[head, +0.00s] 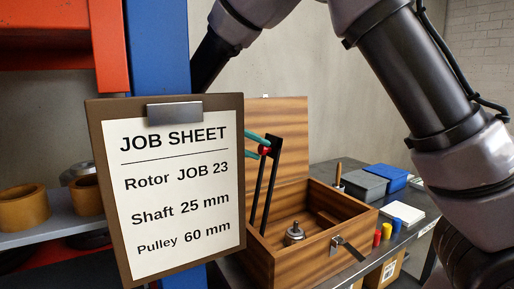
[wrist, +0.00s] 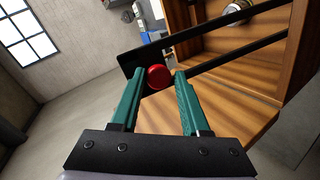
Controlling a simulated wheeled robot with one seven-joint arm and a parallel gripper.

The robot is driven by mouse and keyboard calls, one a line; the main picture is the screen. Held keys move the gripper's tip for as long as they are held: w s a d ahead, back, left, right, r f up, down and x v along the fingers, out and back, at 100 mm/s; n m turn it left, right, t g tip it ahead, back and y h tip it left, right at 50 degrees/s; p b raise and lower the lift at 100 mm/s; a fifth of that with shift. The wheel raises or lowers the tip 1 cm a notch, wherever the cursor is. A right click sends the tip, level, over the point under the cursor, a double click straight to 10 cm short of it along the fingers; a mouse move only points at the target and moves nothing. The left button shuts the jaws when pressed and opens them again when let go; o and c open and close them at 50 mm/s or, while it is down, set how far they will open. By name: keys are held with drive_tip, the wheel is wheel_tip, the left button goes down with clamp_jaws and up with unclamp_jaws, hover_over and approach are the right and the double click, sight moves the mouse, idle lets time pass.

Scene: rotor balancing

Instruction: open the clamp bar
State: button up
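The clamp bar (head: 272,180) is a black frame of two long arms, standing steeply tilted at the left of the open wooden box (head: 328,219). Its red knob (head: 265,151) is at the top end. In the wrist view, the black bar (wrist: 215,66) runs toward the upper right and the red knob (wrist: 158,77) sits between my teal fingertips. In the head view, my gripper (head: 262,144) is partly hidden behind the job sheet. The bar's lower ends are hidden by the box wall.
The job sheet board (head: 240,180) stands in front, at the left. A metal part (head: 294,233) sits inside the box; a latch (head: 348,247) hangs on its front. Red, yellow and blue pieces (head: 387,231) and grey and blue boxes (head: 364,184) stand to the right.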

drive_tip(key=shift+o, duration=0.2)
drive_tip(key=shift+s+a+f, duration=0.1)
drive_tip(key=shift+a+f, duration=0.1)
drive_tip(key=shift+f, duration=0.3)
drive_tip(key=shift+d+r, duration=0.1)
drive_tip(key=shift+r, duration=0.05)
drive_tip(key=shift+r, duration=0.15)
drive_tip(key=shift+r, duration=0.3)
wheel_tip(320, 180, up, 9)
drive_tip(key=shift+r, duration=0.15)
